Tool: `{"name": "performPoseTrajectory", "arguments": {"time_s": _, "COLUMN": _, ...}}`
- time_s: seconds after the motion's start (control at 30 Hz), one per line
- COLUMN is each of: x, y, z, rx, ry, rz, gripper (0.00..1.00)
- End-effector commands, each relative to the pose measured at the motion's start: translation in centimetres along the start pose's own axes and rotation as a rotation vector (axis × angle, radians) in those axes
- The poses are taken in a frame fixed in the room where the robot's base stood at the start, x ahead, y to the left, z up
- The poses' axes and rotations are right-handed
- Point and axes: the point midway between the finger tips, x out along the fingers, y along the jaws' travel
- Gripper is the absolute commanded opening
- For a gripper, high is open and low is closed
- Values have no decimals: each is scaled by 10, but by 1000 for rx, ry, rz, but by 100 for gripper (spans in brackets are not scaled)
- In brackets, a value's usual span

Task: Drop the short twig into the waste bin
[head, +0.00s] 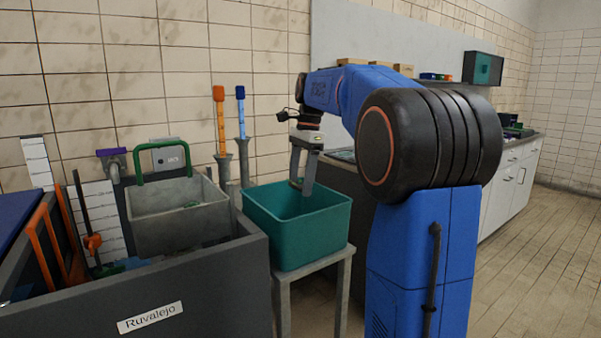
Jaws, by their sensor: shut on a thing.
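My gripper (301,184) points down, with its fingertips over the open teal bin (310,235), which looks to be the waste bin. The fingertips are at about the height of the bin's far rim in the picture. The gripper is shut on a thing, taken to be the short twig. The twig itself is too small or hidden to make out between the fingers. The bin stands upright on a small grey stand (345,275). Its floor is hidden from this view.
A grey basin with a green handle (180,225) stands left of the bin, behind a dark grey box wall labelled Ruvalejo (150,318). Upright tools with orange (219,115) and blue (240,115) handles stand behind. A counter with white cabinets (508,180) runs along the right. Open floor lies at right.

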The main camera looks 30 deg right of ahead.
Motion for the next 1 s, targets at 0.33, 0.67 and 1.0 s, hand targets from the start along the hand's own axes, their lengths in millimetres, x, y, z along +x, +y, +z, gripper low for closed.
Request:
{"name": "performPoseTrajectory", "arguments": {"time_s": 0.33, "x": 7, "y": 0, "z": -1, "rx": 0, "ry": 0, "rz": 0, "gripper": 48}}
{"name": "performPoseTrajectory", "arguments": {"time_s": 0.67, "x": 7, "y": 0, "z": -1, "rx": 0, "ry": 0, "rz": 0, "gripper": 91}}
{"name": "performPoseTrajectory", "arguments": {"time_s": 1.0, "x": -7, "y": -1, "z": -1, "rx": 0, "ry": 1, "rz": -3, "gripper": 91}}
